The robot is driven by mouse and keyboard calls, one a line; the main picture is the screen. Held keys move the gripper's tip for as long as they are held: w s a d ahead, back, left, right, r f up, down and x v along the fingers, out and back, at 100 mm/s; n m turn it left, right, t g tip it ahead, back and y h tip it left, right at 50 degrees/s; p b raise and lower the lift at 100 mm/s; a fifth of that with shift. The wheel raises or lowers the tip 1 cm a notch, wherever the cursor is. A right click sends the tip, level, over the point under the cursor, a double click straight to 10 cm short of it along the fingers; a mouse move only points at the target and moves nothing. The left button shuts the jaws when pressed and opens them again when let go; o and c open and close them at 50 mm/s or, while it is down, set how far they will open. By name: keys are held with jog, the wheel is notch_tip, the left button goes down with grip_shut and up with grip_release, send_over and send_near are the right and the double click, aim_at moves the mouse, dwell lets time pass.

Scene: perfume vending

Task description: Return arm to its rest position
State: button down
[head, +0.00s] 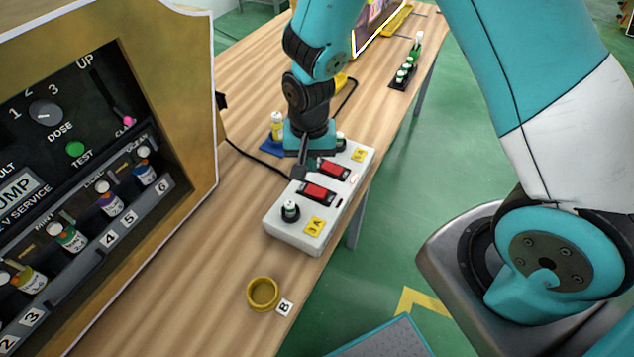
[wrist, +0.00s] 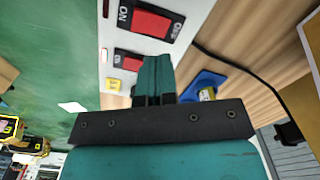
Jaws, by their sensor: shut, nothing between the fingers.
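My gripper (head: 303,158) is at the end of my teal and black arm. It points down over the far left part of a white switch box (head: 294,230) on the wooden table. In the wrist view, its teal fingers (wrist: 155,72) are together with nothing between them. The box has two red rocker switches (head: 319,191), which also show in the wrist view (wrist: 151,24). From the head, I cannot tell whether the fingertips touch the box. The arm hides part of the box's far end.
A dispenser cabinet (head: 196,100) with several bottles stands at left. A bottle (head: 277,126) stands on a blue pad just left of my gripper. A black cable (head: 258,160) runs beside the box. A yellow ring (head: 263,293) lies at the near edge. Small green bottles (head: 403,73) stand farther back.

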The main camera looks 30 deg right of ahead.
jog(key=shift+r, duration=0.1)
dwell(0.4)
jog(key=s+a+r+n+y, duration=0.25)
jog(key=s+r+n, duration=0.2)
jog(key=r, duration=0.85)
jog(key=s+a+r+n+y, duration=0.1)
jog(key=s+r+n, duration=0.6)
jog(key=s+r, duration=0.4)
jog(key=s, duration=0.3)
jog(key=shift+a+y, duration=0.35)
jog(key=shift+a, duration=0.05)
jog(key=shift+a+r+n, duration=0.1)
jog(key=shift+n, duration=0.15)
